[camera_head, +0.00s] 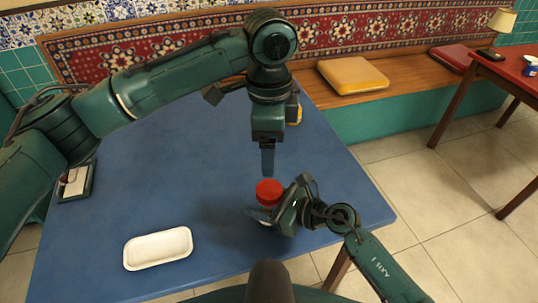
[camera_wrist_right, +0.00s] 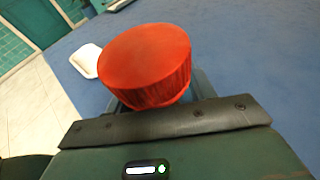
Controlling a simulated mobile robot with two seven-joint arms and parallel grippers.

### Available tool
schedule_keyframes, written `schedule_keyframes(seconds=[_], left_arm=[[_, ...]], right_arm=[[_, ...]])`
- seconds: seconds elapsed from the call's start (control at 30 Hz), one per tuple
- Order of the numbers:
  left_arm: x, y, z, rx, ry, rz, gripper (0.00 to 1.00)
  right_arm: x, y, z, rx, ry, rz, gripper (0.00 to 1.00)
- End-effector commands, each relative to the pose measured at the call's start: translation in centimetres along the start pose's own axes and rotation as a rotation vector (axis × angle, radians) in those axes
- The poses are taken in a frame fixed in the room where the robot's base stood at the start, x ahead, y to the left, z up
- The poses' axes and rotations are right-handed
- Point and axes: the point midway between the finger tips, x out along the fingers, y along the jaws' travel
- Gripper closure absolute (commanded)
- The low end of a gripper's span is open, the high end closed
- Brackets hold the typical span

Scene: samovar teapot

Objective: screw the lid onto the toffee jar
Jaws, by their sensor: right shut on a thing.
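The red ribbed lid (camera_head: 269,188) sits at my right gripper near the table's front right, roughly level. It also fills the middle of the right wrist view (camera_wrist_right: 145,58). The jar body is mostly hidden under the lid and behind my right gripper (camera_head: 264,214), which is shut around it from the right. How far the lid is seated on the jar cannot be told. My left gripper (camera_head: 267,162) points straight down just above the lid and appears apart from it. Its fingers are seen edge-on, so their opening does not show.
A white oblong dish (camera_head: 158,248) lies on the blue table (camera_head: 200,195) at the front left. A dark tray with a pale card (camera_head: 75,182) lies at the left edge. A yellowish object (camera_head: 297,115) is partly hidden behind my left wrist. The table's middle is clear.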

Motion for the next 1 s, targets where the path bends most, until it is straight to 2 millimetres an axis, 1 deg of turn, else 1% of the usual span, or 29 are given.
schedule_keyframes(seconds=[0.3, 0.33, 0.6, 0.87, 0.97, 1.0], left_arm=[[-0.2, 0.0, 0.0, 0.0, -0.001, 0.001, 0.24], [-0.2, 0.0, 0.0, 0.0, -0.001, 0.001, 0.24], [-0.2, 0.0, 0.0, 0.0, 0.0, 0.001, 0.24], [-0.2, 0.0, 0.0, 0.0, 0.0, 0.001, 0.24], [-0.2, 0.0, 0.0, -0.001, 0.0, 0.001, 0.24], [-0.2, 0.0, 0.0, -0.001, 0.0, 0.001, 0.24]], right_arm=[[0.0, 0.0, 0.0, 0.001, 0.001, 0.001, 1.0], [0.0, 0.0, 0.0, 0.001, 0.001, 0.001, 0.44], [0.0, 0.0, 0.0, 0.0, 0.0, 0.001, 0.21], [-0.1, 0.0, 0.0, 0.0, 0.0, 0.0, 0.21], [-0.8, -0.1, -0.1, 0.0, 0.001, -0.001, 0.21], [-1.3, -0.1, -0.1, -0.001, 0.001, -0.001, 0.21]])
